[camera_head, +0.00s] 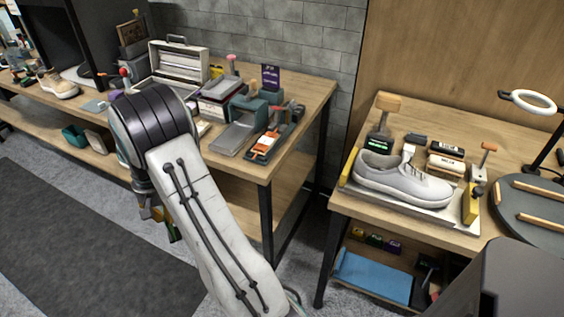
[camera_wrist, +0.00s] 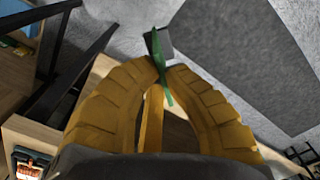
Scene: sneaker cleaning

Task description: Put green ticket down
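The green ticket (camera_wrist: 161,58) is a thin strip seen nearly edge-on between my yellow fingertips in the wrist view. My gripper (camera_wrist: 166,72) has its two curved fingers brought together at the tips and is shut on the ticket. A grey patch lies against or behind the ticket; I cannot tell which. In the head view my gripper (camera_head: 158,217) hangs below my arm in front of the left bench, with a bit of green (camera_head: 172,232) at its end. My arm partly hides it.
The left bench (camera_head: 310,92) holds a silver case (camera_head: 178,65), boxes and an orange-and-white item (camera_head: 264,145). The right bench (camera_head: 350,212) holds a grey sneaker (camera_head: 398,180), brushes and a round dark turntable (camera_head: 520,225). Dark matting (camera_head: 70,240) covers open floor.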

